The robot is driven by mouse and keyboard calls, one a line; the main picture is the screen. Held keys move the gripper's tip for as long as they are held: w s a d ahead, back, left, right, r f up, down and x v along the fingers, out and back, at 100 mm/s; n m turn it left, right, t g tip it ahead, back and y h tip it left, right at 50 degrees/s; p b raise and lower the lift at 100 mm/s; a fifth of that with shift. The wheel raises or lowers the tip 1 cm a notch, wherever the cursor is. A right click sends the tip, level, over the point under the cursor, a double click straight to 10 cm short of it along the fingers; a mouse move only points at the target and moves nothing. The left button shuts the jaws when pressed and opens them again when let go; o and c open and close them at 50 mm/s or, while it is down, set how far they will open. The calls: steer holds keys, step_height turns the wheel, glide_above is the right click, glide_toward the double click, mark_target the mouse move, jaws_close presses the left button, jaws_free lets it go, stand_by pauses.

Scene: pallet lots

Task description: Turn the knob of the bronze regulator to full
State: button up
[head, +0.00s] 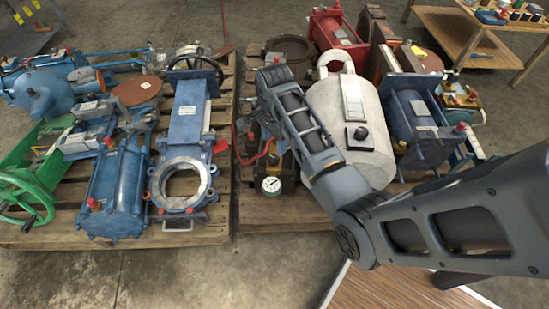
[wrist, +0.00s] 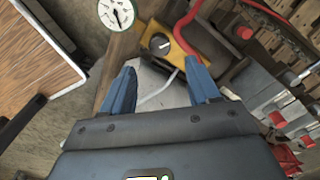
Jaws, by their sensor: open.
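The bronze regulator shows in the wrist view as a yellow-brown body (wrist: 183,47). Its round dark knob (wrist: 159,44) has a pale pointer mark tilted up to the right. A white-faced gauge (wrist: 116,14) sits at its upper left. In the head view the gauge (head: 271,184) shows at the front edge of the right pallet, and my arm hides much of the regulator. My gripper (wrist: 160,72) is open in the wrist view, its two blue fingers apart with nothing held. The knob appears just beyond the fingertips, between their lines, with no visible contact.
A red hose (wrist: 196,20) curves beside the regulator. A pale cylindrical tank (head: 375,165) and a blue caged unit (head: 420,125) stand to its right. The left pallet (head: 215,232) carries blue valves and a green handwheel. Bare concrete lies in front.

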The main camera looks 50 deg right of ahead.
mark_target(275, 157)
step_height(275, 157, down, 8)
steer(key=b, duration=0.3)
steer(key=shift+r, duration=0.2)
steer(key=c, duration=1)
steer(key=shift+c, duration=0.2)
